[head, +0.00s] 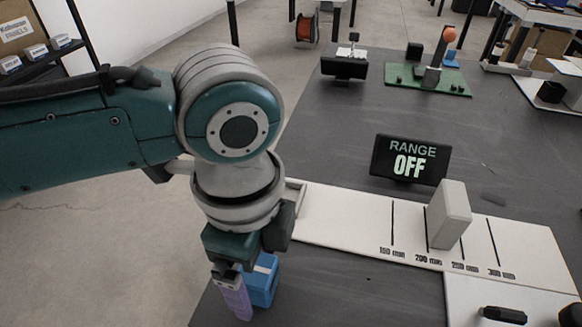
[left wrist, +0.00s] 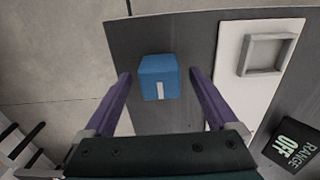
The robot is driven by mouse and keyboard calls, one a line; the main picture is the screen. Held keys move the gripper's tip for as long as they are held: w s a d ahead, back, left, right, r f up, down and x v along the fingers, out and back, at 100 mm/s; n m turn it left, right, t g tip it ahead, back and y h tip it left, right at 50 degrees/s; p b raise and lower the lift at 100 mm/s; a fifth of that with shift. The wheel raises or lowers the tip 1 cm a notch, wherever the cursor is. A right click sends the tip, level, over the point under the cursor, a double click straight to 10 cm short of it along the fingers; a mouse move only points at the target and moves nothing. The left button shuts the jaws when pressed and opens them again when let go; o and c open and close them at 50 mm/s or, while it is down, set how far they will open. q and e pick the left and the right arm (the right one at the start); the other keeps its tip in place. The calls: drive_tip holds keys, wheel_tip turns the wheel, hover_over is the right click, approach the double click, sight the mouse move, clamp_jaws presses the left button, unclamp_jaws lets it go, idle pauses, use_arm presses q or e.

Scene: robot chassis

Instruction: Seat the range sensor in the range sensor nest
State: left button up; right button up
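A blue block with a white stripe (head: 264,280), which I take to be the range sensor, stands on the dark table near its left edge. It also shows in the left wrist view (left wrist: 158,76). My left gripper (left wrist: 160,74) is open, with a purple finger on either side of the block in that view and a gap at each side. In the head view one purple finger (head: 235,297) partly covers the block. The square-rimmed nest (left wrist: 267,54) is empty on the white board. My arm mostly hides it in the head view. My right gripper is out of view.
The white board (head: 330,215) has distance marks and an upright pale block (head: 449,215). A black display (head: 409,160) behind it reads "RANGE OFF". Dark tools (head: 505,315) lie at the lower right. A green board (head: 428,80) stands farther back.

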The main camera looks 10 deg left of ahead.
use_arm(q)
clamp_jaws()
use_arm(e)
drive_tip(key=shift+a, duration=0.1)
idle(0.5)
use_arm(q)
drive_tip(key=shift+r, duration=0.15)
